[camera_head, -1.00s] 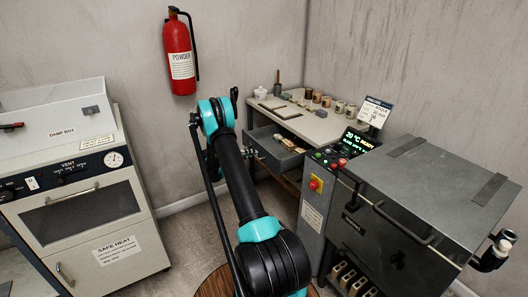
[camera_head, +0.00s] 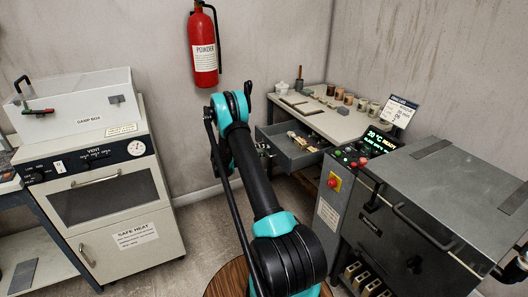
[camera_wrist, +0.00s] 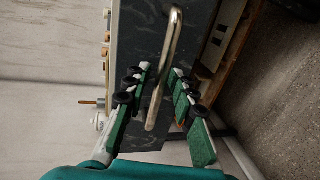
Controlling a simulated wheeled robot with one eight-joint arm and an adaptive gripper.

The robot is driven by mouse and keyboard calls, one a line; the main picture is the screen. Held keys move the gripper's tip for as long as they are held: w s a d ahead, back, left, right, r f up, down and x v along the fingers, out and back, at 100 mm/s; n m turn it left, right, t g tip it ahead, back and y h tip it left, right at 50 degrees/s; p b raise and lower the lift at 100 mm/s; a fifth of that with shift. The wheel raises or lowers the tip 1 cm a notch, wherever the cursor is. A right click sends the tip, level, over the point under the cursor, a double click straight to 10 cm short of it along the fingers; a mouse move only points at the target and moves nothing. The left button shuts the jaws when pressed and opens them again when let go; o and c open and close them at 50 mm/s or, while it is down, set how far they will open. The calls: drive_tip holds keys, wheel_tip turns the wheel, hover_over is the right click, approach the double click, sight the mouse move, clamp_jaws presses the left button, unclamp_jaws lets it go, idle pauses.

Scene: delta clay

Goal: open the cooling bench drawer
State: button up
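The cooling bench drawer (camera_head: 308,159) is a dark grey drawer in the head view, pulled out from under the pale bench top (camera_head: 345,124), with several small pale items inside. In the wrist view its dark front (camera_wrist: 190,45) shows a curved metal handle (camera_wrist: 175,35). My gripper (camera_wrist: 161,72) is open, with its green fingers on either side of the handle and gaps showing beside it. Contact with the handle cannot be told. In the head view the gripper is mostly hidden behind my arm, near the drawer's left end.
Jars and small pots (camera_head: 348,98) stand on the bench. A grey kiln-like unit (camera_head: 440,190) with a control panel is close on the right. A fire extinguisher (camera_head: 204,48) hangs on the wall. Floor is clear between.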

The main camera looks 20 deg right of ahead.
idle(0.3)
drive_tip(key=v, duration=1.2)
drive_tip(key=s+a+r+t+y, duration=0.1)
drive_tip(key=s+r+y, duration=0.85)
drive_tip(key=s, duration=0.65)
drive_tip(key=s+a+t+y, duration=0.1)
drive_tip(key=s+a+y, duration=0.2)
drive_tip(key=s, duration=1)
drive_tip(key=s+a+y, duration=0.3)
drive_tip(key=s+a, duration=0.6)
drive_tip(key=s, duration=0.5)
drive_tip(key=shift+f+m+t, duration=0.4)
